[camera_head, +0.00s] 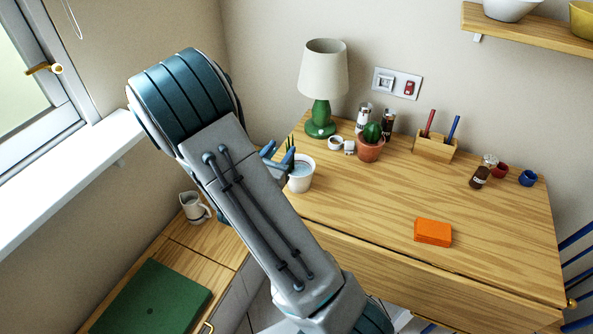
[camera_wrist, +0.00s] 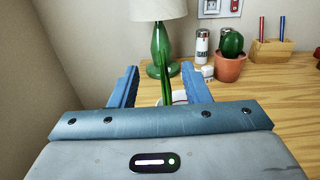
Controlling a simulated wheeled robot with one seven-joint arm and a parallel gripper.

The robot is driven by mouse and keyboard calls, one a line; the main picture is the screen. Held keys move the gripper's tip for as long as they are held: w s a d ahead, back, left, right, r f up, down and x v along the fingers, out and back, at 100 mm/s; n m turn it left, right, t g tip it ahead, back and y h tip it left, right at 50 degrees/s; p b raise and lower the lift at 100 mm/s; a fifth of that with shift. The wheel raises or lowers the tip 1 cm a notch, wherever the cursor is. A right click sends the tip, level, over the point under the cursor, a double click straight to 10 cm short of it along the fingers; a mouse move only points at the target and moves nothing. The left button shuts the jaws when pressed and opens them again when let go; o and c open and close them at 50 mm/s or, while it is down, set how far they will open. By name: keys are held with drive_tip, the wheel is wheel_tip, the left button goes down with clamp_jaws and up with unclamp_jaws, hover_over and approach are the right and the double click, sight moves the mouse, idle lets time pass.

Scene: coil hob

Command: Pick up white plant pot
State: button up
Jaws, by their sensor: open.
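The white plant pot (camera_head: 301,181) stands upright at the left edge of the wooden desk, with thin green leaves rising from it. In the head view my gripper (camera_head: 279,157) is at the pot's upper left, and my arm hides part of that side. In the wrist view the fingers of my gripper (camera_wrist: 160,88) are apart, with the green leaves (camera_wrist: 165,78) between them. A small piece of the white pot's rim (camera_wrist: 180,97) shows there; the rest is hidden behind my gripper body. I cannot tell whether the fingers touch the pot.
A green lamp (camera_head: 320,117) stands behind the pot. A cactus in a terracotta pot (camera_head: 370,150), shakers (camera_head: 362,118) and a pen holder (camera_head: 434,146) are to the right. An orange block (camera_head: 433,232) lies near the front. A white jug (camera_head: 194,207) stands on the lower left counter.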

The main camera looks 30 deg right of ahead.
sight(292, 132)
drive_tip(key=p+x, duration=0.1)
drive_tip(key=x, duration=0.6)
drive_tip(key=shift+d+r, duration=0.1)
drive_tip(key=shift+d, duration=0.2)
drive_tip(key=shift+s, duration=0.1)
clamp_jaws()
idle(1.0)
